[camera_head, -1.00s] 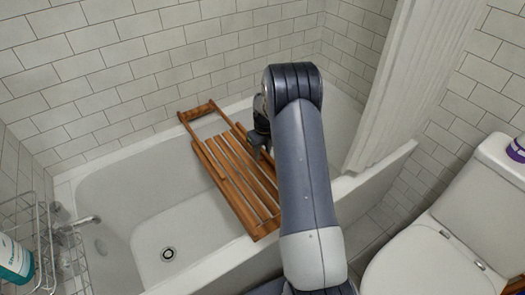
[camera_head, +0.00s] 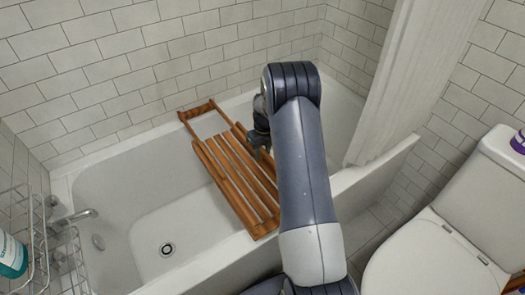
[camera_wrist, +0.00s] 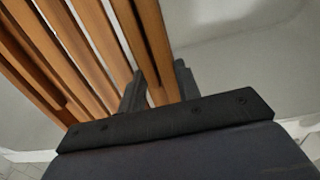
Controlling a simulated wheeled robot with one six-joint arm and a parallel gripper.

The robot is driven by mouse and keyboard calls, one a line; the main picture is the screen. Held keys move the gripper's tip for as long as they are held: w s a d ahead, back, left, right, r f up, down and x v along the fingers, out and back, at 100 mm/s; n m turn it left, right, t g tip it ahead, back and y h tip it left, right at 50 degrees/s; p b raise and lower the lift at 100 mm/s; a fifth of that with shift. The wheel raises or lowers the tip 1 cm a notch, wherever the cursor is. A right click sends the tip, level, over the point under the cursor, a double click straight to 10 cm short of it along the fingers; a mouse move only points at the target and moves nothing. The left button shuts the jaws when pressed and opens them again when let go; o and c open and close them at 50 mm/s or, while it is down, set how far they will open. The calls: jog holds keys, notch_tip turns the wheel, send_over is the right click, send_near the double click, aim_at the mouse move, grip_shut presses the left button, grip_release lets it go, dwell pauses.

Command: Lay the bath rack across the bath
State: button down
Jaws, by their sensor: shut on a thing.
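The wooden slatted bath rack (camera_head: 232,173) spans the white bath (camera_head: 125,157) crosswise in the head view. Its far end is by the tiled wall and its near end is at the front rim. I cannot tell whether it rests on both rims or sits slightly above them. My gripper (camera_head: 257,147) is at the rack's right side, partly hidden by my arm. In the wrist view my gripper (camera_wrist: 158,88) is shut on an outer slat of the rack (camera_wrist: 98,45), with a finger on each side of it.
A curtain (camera_head: 400,85) hangs at the right end of the bath. A toilet (camera_head: 435,255) stands at the right. A wire shelf (camera_head: 38,240) with a teal bottle (camera_head: 10,255) is at the left, near the tap (camera_head: 82,215). The bath's left part is clear.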

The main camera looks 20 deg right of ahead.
jog(key=shift+f, duration=0.35)
dwell(0.5)
jog(key=c, duration=0.9)
grip_release()
jog(key=shift+c, duration=0.2)
notch_tip(320, 180, up, 11)
jog(key=p, duration=0.1)
jog(key=shift+d, duration=0.25)
jog(key=shift+f, duration=0.25)
jog(key=f, duration=0.3)
jog(key=f+b, duration=0.1)
jog(key=f, duration=0.6)
jog(key=shift+a+f, duration=0.25)
jog(key=shift+f, duration=0.05)
jog(key=shift+r, duration=0.4)
